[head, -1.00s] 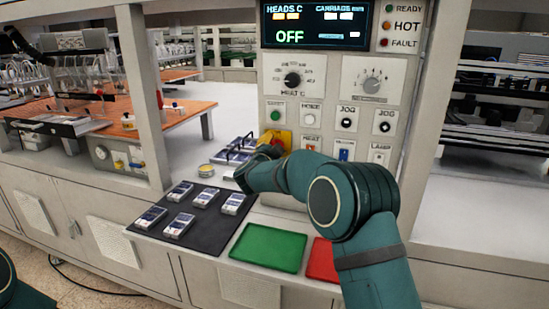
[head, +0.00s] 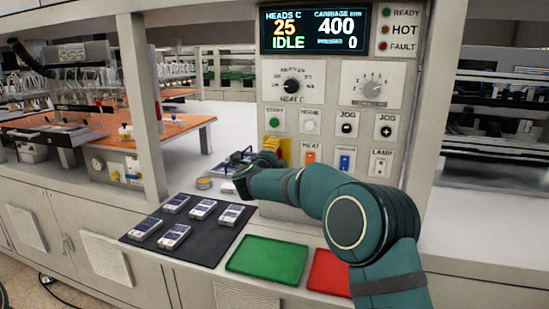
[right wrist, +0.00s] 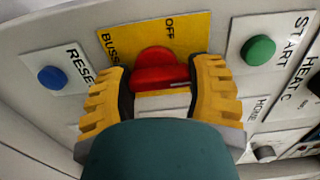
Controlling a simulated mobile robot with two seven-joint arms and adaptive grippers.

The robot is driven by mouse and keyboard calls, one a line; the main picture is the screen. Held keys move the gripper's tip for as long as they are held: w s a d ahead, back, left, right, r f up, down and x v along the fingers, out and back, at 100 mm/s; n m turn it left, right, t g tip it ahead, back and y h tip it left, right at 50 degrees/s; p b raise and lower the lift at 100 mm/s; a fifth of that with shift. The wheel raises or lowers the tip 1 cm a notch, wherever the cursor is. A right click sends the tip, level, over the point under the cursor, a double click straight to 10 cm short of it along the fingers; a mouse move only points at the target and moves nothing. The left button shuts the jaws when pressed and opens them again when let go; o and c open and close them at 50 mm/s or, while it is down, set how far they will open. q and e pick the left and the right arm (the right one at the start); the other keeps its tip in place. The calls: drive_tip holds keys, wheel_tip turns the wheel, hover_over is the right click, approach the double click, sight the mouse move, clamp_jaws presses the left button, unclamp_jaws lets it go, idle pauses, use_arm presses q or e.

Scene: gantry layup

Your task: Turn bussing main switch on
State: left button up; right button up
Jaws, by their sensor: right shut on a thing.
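The bussing main switch is a red knob (right wrist: 160,66) on a yellow plate (right wrist: 192,28) lettered "OFF" and "BUSS", the rest covered. My right gripper (right wrist: 165,88) is shut on the red knob, one yellow finger on each side of it. In the head view the yellow plate (head: 284,146) shows low on the left of the control panel, and my right gripper (head: 266,159) hides the knob. The panel display (head: 315,30) is lit and reads 25, IDLE, 400 and 0. My left gripper is not in view.
A green START button (right wrist: 258,49) and a blue reset button (right wrist: 52,78) sit close beside the plate. Below the panel are a dark mat (head: 185,252) with several boxed devices, a green tray (head: 266,259) and a red tray (head: 330,272).

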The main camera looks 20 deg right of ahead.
drive_tip(key=shift+a+f, duration=0.1)
drive_tip(key=shift+f, duration=0.05)
idle(0.3)
drive_tip(key=o, duration=1.2)
drive_tip(key=shift+s, duration=0.1)
drive_tip(key=v, duration=1.2)
